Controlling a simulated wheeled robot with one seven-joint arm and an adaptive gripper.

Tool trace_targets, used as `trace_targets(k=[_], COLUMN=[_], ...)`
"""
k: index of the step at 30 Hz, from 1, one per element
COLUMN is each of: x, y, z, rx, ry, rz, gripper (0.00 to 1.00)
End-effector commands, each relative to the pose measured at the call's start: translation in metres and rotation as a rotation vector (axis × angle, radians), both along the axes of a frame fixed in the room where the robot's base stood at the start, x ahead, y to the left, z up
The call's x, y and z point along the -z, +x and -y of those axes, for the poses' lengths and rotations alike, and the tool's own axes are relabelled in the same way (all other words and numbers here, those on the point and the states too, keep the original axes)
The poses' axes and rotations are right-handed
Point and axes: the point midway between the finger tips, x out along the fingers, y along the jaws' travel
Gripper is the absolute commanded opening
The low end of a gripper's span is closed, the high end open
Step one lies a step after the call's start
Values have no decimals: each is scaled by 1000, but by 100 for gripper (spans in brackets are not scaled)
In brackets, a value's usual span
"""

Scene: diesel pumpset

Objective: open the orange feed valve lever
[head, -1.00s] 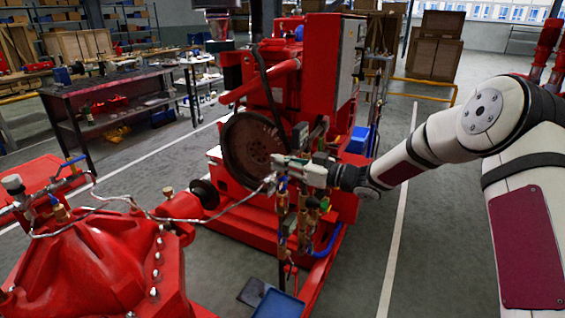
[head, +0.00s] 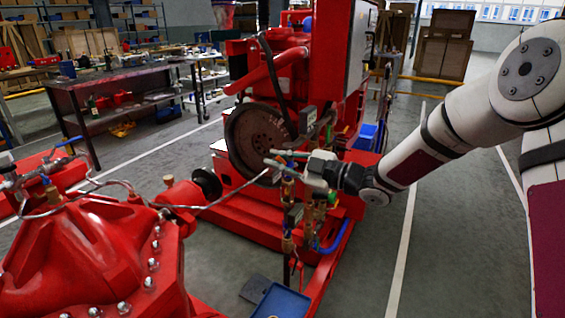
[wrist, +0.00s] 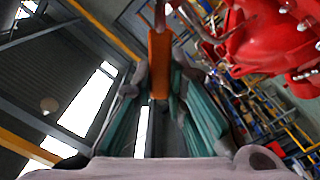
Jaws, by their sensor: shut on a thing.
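In the wrist view an orange lever (wrist: 159,62) stands between the two fingers of my gripper (wrist: 158,95), which are closed around its sides. The lever's outer end meets a pipe fitting at the top of that view. In the head view my gripper (head: 283,158) reaches left from my arm to the top of the brass and steel valve piping (head: 288,215) in front of the red pumpset. The lever itself is hidden there behind the fingers.
A large dark flywheel (head: 257,140) is just behind my gripper. A red pump casing (head: 95,255) fills the lower left, with a thin metal pipe running from it to the valve piping. Free floor is at right.

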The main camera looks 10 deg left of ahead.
Motion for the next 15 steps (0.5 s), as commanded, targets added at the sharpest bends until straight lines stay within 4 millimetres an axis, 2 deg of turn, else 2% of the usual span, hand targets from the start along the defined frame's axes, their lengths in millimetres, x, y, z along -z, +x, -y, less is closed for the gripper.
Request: trace_targets(k=[1,15], x=[8,35], y=[-2,-16], z=[-1,-5], rx=[-1,-1], ry=[-16,-151], rz=[43,410], gripper=[0,0])
